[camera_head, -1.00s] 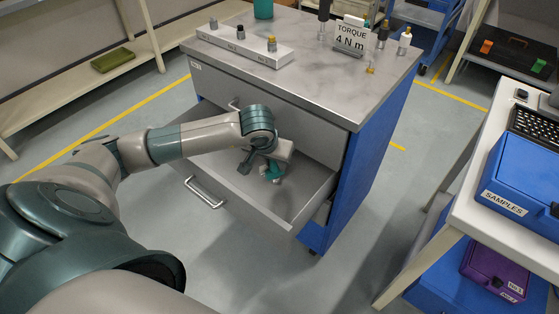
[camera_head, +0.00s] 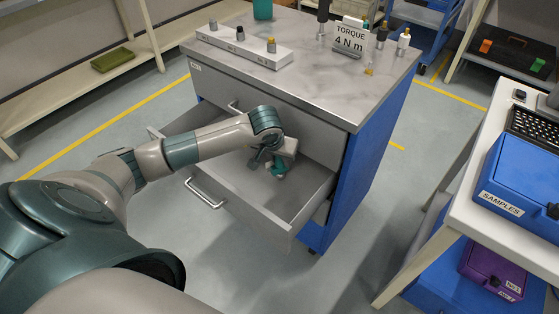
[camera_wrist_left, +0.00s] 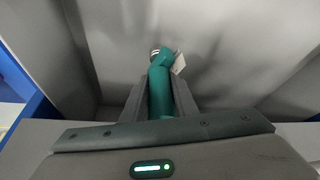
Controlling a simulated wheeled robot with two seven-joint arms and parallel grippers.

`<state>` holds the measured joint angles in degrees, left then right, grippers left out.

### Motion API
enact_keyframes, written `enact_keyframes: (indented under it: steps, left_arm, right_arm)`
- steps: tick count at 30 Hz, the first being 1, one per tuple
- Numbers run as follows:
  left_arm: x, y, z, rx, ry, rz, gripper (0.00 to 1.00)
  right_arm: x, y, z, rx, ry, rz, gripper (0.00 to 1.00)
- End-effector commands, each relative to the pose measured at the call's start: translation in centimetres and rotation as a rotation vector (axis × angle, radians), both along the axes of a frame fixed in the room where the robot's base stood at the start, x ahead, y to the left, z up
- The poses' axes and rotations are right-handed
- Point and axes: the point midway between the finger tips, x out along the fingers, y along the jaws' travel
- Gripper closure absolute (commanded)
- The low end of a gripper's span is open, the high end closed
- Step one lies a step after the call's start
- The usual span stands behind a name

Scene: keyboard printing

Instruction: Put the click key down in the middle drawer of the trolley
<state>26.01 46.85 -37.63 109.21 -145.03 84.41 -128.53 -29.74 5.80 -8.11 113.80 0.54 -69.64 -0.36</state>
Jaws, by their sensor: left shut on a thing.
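The trolley (camera_head: 345,190) stands ahead with one drawer (camera_head: 300,215) pulled open below a closed top drawer (camera_head: 260,105). My left gripper (camera_head: 276,166) reaches down inside the open drawer, near its back right. It is shut on the click key, a teal tool (camera_head: 279,172) that shows only in part in the head view. In the left wrist view the gripper (camera_wrist_left: 160,95) has a finger on each side of the teal shaft (camera_wrist_left: 160,82). The key has a bent head with pale bands and a pale tag. I cannot tell whether it touches the drawer floor. My right gripper is not in view.
The trolley top holds a socket rail (camera_head: 240,48), a torque sign (camera_head: 350,37) and small tools. The open drawer's floor around the gripper looks bare. At the right, a white bench (camera_head: 470,212) carries a blue samples box (camera_head: 520,180).

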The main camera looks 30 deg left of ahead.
Motion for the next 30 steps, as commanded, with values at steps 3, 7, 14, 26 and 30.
enact_keyframes:
  steps: [3,7,14,26,30]
  left_arm:
    - [-0.3,-0.1,-1.0,0.000,0.006,-0.001,1.00]
    - [-0.3,0.0,-1.1,0.001,0.004,-0.001,1.00]
    - [-0.3,-0.1,-1.1,0.001,0.004,-0.001,1.00]
    - [-0.3,-0.1,-1.4,0.001,0.005,-0.001,0.55]
    - [-0.4,-0.1,-1.4,0.001,0.005,-0.001,0.55]
  right_arm:
    - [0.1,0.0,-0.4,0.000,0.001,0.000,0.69]
    - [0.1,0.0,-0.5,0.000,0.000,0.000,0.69]
    - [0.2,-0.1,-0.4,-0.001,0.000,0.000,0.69]
    - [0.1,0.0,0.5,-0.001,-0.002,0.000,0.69]
    - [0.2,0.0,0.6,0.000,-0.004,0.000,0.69]
